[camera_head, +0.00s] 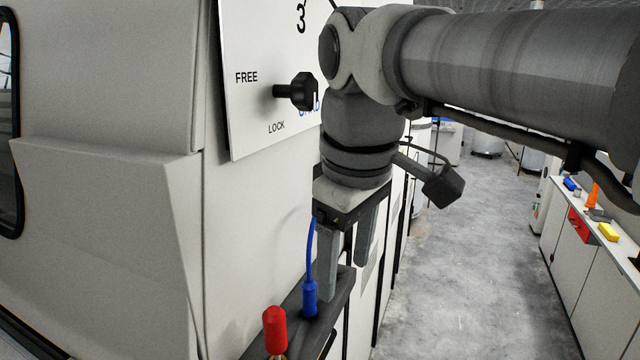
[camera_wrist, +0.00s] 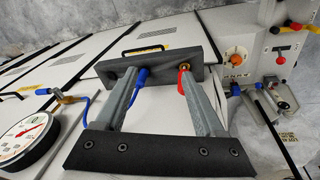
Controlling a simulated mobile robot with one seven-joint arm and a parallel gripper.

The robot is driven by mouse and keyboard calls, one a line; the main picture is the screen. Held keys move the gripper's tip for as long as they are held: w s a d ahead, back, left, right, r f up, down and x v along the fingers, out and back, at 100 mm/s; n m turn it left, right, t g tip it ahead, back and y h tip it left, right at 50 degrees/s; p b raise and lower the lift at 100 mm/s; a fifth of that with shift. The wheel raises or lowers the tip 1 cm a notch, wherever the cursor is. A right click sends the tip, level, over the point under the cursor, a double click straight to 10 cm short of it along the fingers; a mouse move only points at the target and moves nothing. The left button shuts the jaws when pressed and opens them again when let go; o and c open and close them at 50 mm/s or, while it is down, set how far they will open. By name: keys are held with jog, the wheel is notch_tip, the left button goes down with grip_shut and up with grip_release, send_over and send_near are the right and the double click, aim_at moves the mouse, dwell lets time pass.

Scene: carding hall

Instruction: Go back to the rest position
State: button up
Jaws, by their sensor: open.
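My gripper (camera_head: 346,275) points down beside the white machine wall, with its two fingers apart and nothing visible between them. A dark ledge (camera_head: 338,297) juts from the wall by the fingertips. On it stand a blue plug-like piece (camera_head: 309,298) with a thin blue cable and a red-capped piece (camera_head: 275,330). In the wrist view the open gripper (camera_wrist: 162,78) faces the ledge (camera_wrist: 165,64); the blue piece (camera_wrist: 141,78) shows near the left finger and the red piece (camera_wrist: 183,82) near the right one. I cannot tell whether a finger touches either.
A white panel (camera_head: 262,50) with a black knob (camera_head: 297,92) marked FREE and LOCK is close to my wrist. An aisle floor (camera_head: 480,270) lies open to the right. A low cabinet (camera_head: 585,285) there carries a red box (camera_head: 580,226). A round gauge (camera_wrist: 25,140) shows in the wrist view.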

jog(key=s+d+f+m+t, duration=0.1)
jog(key=s+d+f+m, duration=0.2)
jog(key=d+f+m, duration=0.2)
jog(key=s+d+f+m+t, duration=0.2)
jog(key=d+f+m, duration=0.3)
jog(key=f, duration=0.3)
jog(key=shift+s+d+f, duration=0.35)
jog(key=shift+s+d, duration=0.2)
jog(key=shift+s, duration=0.3)
